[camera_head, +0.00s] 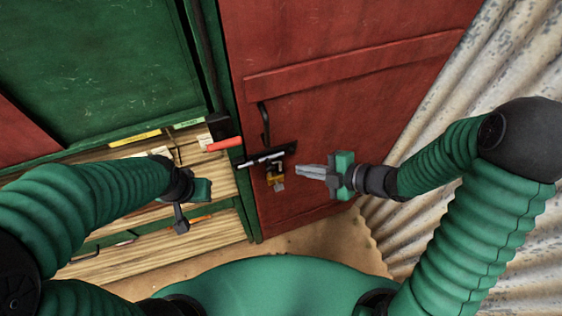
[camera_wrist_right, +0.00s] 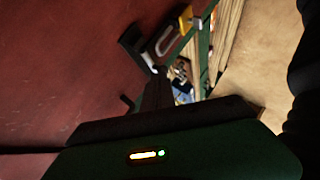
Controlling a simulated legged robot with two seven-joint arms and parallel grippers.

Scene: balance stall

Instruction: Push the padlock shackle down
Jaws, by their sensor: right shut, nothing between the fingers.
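The padlock (camera_head: 276,181), with a yellow body, hangs at the dark hasp (camera_head: 262,159) on the red door (camera_head: 330,110). In the right wrist view the yellow padlock body (camera_wrist_right: 186,18) is near the top, with a pale metal loop, likely the shackle (camera_wrist_right: 167,42), beside it. I cannot tell whether the shackle is seated. My right gripper (camera_head: 299,172) is shut and empty, just right of the padlock, its fingers pointing left at it with a small gap showing. My left gripper (camera_head: 181,226) is at the lower left, away from the padlock; its finger opening is unclear.
A dark door handle (camera_head: 264,124) is above the hasp. A red-handled tool (camera_head: 224,144) sticks out left of it. Wooden shelves (camera_head: 215,180) with small items are at left. Corrugated metal (camera_head: 480,90) stands at right. The sandy floor (camera_head: 325,243) below is clear.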

